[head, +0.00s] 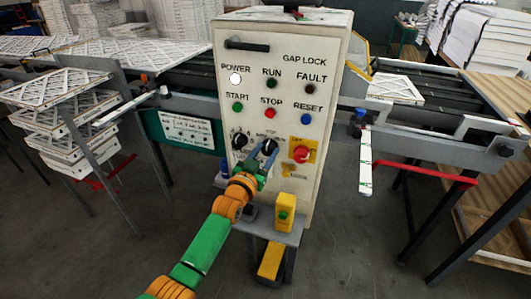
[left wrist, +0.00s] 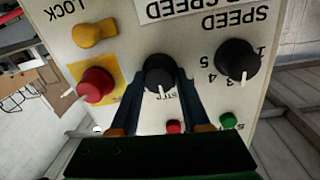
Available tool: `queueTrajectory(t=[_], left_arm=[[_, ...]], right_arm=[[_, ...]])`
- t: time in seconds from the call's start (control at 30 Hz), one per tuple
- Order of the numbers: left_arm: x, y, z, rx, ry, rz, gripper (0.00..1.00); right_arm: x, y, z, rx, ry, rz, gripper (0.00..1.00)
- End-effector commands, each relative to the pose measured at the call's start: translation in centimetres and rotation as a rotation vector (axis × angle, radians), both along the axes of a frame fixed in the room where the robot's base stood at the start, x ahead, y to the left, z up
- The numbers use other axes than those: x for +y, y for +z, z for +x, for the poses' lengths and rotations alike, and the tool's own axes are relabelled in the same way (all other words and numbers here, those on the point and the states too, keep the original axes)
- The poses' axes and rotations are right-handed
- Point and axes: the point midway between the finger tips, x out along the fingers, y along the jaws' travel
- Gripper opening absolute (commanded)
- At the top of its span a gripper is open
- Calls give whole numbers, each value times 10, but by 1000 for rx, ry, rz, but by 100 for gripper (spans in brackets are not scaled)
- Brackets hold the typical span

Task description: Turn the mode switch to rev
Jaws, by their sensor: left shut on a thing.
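The mode switch (head: 270,145) is a black knob in the middle of the lower row on the white control panel. My left gripper (head: 264,155) reaches it from below in the head view. In the left wrist view, which shows the panel upside down, the two dark fingers of the left gripper (left wrist: 173,92) are shut on the sides of the mode switch (left wrist: 158,70). Its white pointer mark points nearly straight down in that view, toward the panel's top. The mode labels are mostly hidden by the fingers. My right gripper is not in view.
A black speed dial (head: 239,140) sits left of the switch, and a red rotary switch (head: 301,153) on a yellow plate sits right. Start (head: 238,107), stop (head: 270,114) and reset (head: 306,119) buttons are above. A yellow box (head: 286,210) stands on a shelf below.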

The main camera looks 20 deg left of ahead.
Motion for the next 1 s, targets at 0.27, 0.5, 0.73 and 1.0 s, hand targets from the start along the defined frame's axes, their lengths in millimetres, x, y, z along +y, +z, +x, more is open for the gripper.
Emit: queueTrajectory(t=[0.27, 0.5, 0.73, 1.0], left_arm=[[0, -1, 0, 5, 0, -164, 0], [0, -1, 0, 13, 0, -372, 0], [0, -2, 0, 18, 0, -551, 0], [0, -2, 0, 23, -1, -698, 0]], right_arm=[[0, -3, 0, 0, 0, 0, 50], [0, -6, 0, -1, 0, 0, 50], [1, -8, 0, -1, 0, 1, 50], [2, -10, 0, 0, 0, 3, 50]])
